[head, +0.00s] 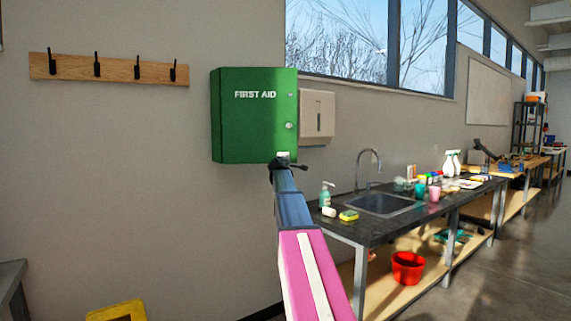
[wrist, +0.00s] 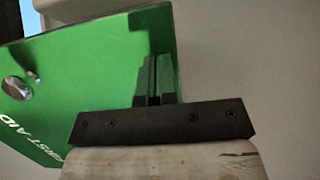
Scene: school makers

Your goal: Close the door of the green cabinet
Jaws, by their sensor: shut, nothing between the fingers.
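The green cabinet (head: 250,120) hangs on the wall, with FIRST AID in white on its door. The door looks flush or nearly so; I cannot tell whether a small gap is left. A round silver knob (head: 289,126) sits near the door's right edge. My gripper (head: 284,157) is at the cabinet's lower right corner in the head view. In the wrist view its fingers (wrist: 154,78) are together and empty, in front of the green door face (wrist: 90,65). Whether they touch it is unclear. The knob also shows in the wrist view (wrist: 17,88).
A white dispenser (head: 317,116) hangs just right of the cabinet. Below it is a dark counter (head: 375,232) with a sink (head: 383,204), a soap bottle (head: 325,195) and a sponge (head: 348,215). A hook rail (head: 110,68) is at left. The wall below the cabinet is clear.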

